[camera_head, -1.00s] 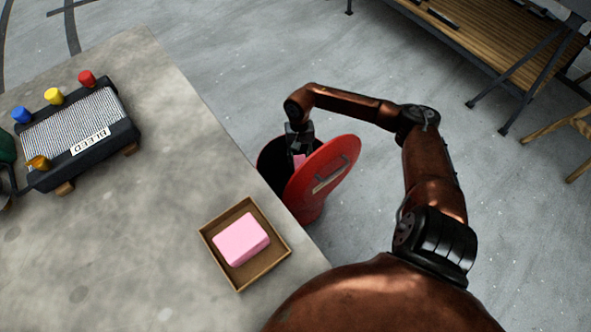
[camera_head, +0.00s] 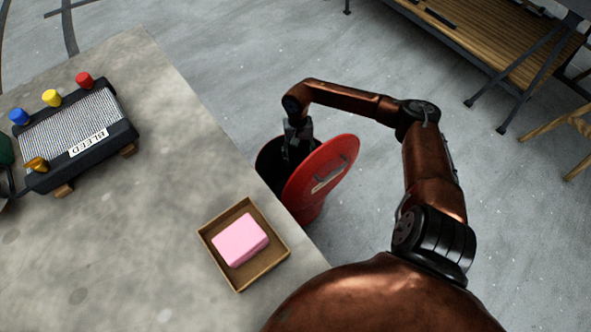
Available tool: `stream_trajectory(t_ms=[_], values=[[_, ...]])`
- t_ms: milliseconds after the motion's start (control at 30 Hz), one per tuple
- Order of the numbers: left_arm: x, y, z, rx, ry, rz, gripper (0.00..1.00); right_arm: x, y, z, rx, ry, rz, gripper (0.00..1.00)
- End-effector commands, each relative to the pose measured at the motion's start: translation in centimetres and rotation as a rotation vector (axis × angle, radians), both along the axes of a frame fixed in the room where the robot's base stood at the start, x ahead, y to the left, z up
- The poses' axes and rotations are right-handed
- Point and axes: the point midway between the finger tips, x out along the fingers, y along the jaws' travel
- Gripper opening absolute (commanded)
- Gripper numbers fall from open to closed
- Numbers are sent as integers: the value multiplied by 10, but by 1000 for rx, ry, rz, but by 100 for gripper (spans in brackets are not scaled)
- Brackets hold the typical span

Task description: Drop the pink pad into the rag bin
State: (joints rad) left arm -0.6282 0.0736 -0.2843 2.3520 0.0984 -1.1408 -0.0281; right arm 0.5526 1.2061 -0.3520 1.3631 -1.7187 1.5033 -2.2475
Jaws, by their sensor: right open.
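The rag bin (camera_head: 310,211) is red and stands on the floor beside the table. Its red lid (camera_head: 328,172) is tilted up on the right side, and the inside is dark. My right gripper (camera_head: 293,152) is open and empty over the bin's mouth, its fingers partly lost against the dark inside. No pink shows at its fingers, and the bin's contents are hidden. A pink pad or block (camera_head: 240,239) lies in a shallow brown tray (camera_head: 265,267) on the table. My left gripper is not in view.
The grey table (camera_head: 150,200) fills the left side. On it is a dark finned block (camera_head: 75,135) labelled BLEED with red, yellow, blue and orange caps. A wooden bench (camera_head: 490,40) stands at the back right. The floor between is clear.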

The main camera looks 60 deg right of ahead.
Motion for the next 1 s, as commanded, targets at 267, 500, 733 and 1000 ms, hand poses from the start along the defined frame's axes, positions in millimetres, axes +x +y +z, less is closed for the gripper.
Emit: stream_trajectory(t_ms=[267, 500, 733, 1000], values=[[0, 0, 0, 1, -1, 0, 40, 11, -11, 58, -3, -3, 0, 55], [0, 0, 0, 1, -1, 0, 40, 16, -17, 92, 0, -1, 0, 55], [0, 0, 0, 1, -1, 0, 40, 17, -18, 100, 1, 1, 0, 55], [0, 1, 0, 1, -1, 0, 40, 17, -18, 100, 1, 1, 0, 55]])
